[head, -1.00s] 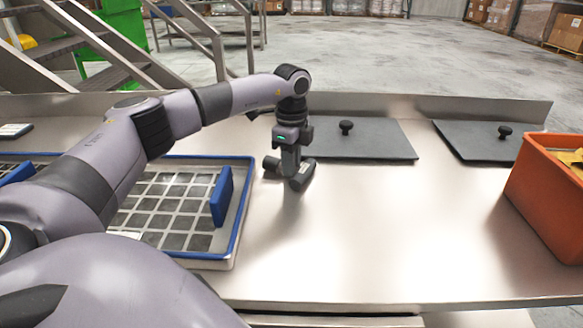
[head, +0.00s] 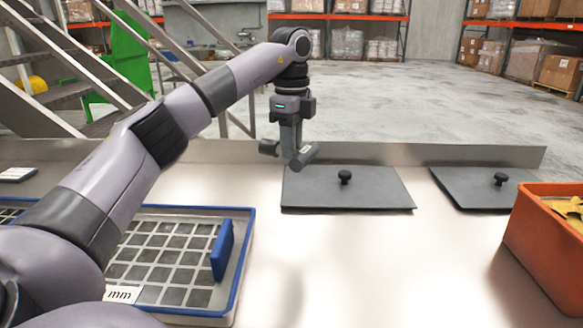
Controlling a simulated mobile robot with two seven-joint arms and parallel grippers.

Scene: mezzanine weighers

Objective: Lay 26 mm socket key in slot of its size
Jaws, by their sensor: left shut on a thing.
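My left gripper (head: 291,140) points down and is shut on a dark grey socket key (head: 302,158) with a small pale label. It holds the key in the air, above the back of the bench near the left dark lid. The key's size marking is too small to read. A blue-rimmed tray (head: 239,285) stands at the lower left, with a grid of square compartments and an upright blue piece at its right side. A white card (head: 122,294) on it reads "mm"; my arm hides any number and much of the tray. My right gripper is out of view.
Two flat dark lids with black knobs lie on the metal bench, a left one (head: 345,194) and a right one (head: 488,193). An orange bin (head: 545,241) with yellow things stands at the right. The bench middle is clear. A raised edge (head: 400,154) runs along the back.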

